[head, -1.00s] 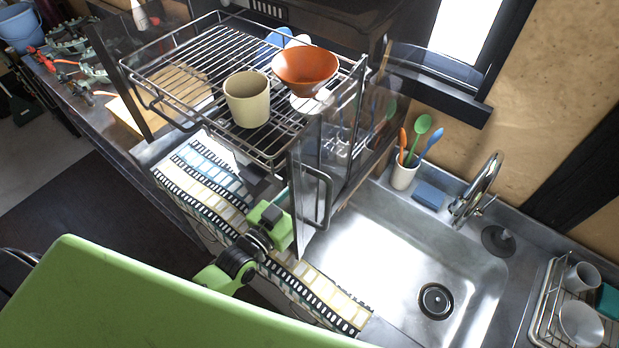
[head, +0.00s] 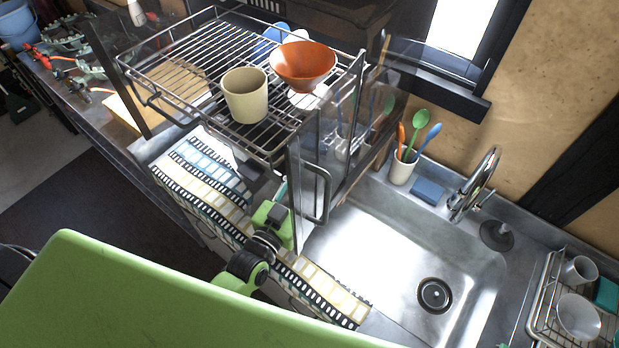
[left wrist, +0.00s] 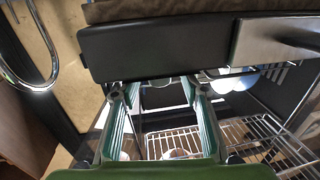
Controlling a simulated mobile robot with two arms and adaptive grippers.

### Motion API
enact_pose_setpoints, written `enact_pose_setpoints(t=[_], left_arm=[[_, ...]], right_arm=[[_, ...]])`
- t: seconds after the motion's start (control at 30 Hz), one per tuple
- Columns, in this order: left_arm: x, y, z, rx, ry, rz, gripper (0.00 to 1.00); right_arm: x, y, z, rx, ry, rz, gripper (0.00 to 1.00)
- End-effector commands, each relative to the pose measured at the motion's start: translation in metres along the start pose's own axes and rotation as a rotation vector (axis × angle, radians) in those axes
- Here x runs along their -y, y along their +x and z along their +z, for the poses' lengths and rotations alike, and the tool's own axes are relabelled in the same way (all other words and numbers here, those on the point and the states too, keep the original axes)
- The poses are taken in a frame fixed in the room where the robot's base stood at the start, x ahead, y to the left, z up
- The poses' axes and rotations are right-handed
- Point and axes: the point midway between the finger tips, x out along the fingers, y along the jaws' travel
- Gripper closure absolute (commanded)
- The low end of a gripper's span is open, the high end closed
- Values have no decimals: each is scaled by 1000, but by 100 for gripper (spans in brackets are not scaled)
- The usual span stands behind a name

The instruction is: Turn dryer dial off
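The dish dryer is a dark-framed glass cabinet with a wire rack (head: 185,88) and an open front door with a bar handle (head: 322,195). In the left wrist view its dark front panel (left wrist: 155,52) spans the top, with the wire rack (left wrist: 172,143) below. I cannot make out a dial in either view. My left gripper (left wrist: 153,88) is open, its two green fingers apart and empty, their tips close to the panel's lower edge. In the head view the left gripper is mostly hidden beside the dryer door and under the rack. My right gripper is not in view.
A beige cup (head: 245,97) and an orange bowl (head: 303,64) sit on the rack. A film-strip patterned mat (head: 320,290) lies in front. The metal sink (head: 385,245), faucet (head: 478,185), utensil cup (head: 403,168) and dish rack (head: 545,315) are to the right.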

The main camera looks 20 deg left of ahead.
Motion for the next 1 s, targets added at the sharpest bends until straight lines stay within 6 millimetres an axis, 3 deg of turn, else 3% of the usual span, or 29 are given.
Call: enact_pose_setpoints(t=[0.37, 0.8, 1.0], left_arm=[[0, -8, 2, 4, 0, 1, 60], [0, -93, 2, 6, 0, 2, 60], [0, -116, 1, 2, 0, 0, 60]], right_arm=[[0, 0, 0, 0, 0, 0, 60], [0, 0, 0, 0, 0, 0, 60], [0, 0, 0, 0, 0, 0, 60]])
